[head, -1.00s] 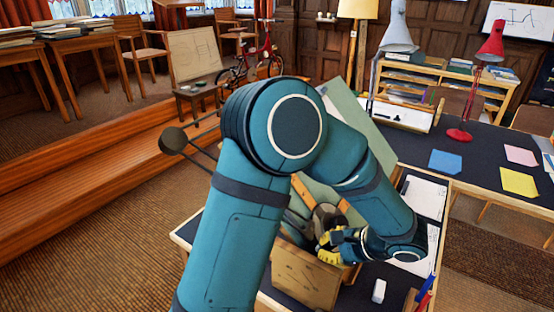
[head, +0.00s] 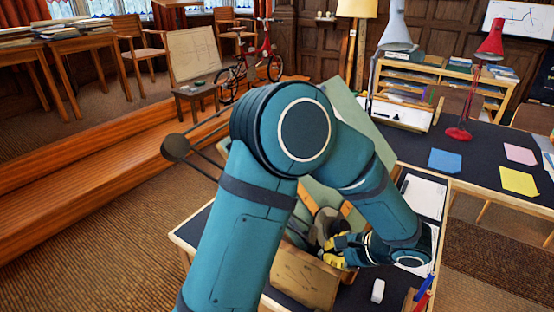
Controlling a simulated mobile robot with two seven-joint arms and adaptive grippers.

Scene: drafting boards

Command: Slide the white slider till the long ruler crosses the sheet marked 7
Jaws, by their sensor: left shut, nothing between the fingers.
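A pale green drafting board (head: 362,125) stands tilted behind my left arm, which covers much of it. Orange-brown wooden strips (head: 354,216) show on it beside the arm; I cannot tell whether one is the long ruler. My left gripper (head: 334,250), with yellow and black fingers, is shut and empty, low in front of the board. A grey-brown rounded part (head: 324,224) sits right by the fingers; I cannot tell whether they touch. I cannot make out the white slider or a sheet marked 7. My right gripper is not in view.
A wooden box or panel (head: 302,277) stands just below the gripper. A small white block (head: 377,290) and pens (head: 424,293) lie at the near right. White papers (head: 425,197) lie right of the arm. A dark table (head: 415,155) with coloured sheets and a red lamp (head: 490,48) stands behind.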

